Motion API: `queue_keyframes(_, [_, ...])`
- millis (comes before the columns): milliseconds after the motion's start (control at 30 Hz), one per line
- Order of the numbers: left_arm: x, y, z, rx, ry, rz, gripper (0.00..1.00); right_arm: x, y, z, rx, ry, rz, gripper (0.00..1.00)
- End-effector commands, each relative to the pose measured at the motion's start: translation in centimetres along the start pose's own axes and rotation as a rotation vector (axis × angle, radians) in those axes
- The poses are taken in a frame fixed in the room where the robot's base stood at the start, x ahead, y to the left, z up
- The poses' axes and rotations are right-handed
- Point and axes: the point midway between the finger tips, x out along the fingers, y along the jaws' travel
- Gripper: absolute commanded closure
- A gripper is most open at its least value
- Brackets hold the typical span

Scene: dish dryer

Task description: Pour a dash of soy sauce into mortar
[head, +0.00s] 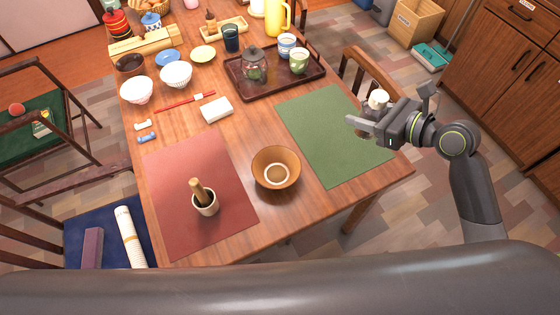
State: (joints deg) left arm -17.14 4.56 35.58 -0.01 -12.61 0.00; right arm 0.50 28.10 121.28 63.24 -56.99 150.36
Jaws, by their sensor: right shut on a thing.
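My right gripper (368,118) is over the right edge of the green mat, far to the right of the mortar. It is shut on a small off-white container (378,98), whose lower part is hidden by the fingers. I cannot tell for sure that this is the soy sauce. My left gripper is not in view.
A brown bowl (276,168) stands between the red mat and the green mat (325,130). A dark tray (268,92) with a glass jar (253,68) and cups is behind. White bowls (176,75), red chopsticks (185,102) and a white block (216,109) lie further left.

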Motion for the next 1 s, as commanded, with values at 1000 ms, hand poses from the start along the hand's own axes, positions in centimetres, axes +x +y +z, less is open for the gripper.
queue_keyframes(1000, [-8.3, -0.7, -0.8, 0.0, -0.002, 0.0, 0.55, 16.4, 1.8, -8.0, 0.142, 0.002, -0.33, 0.81])
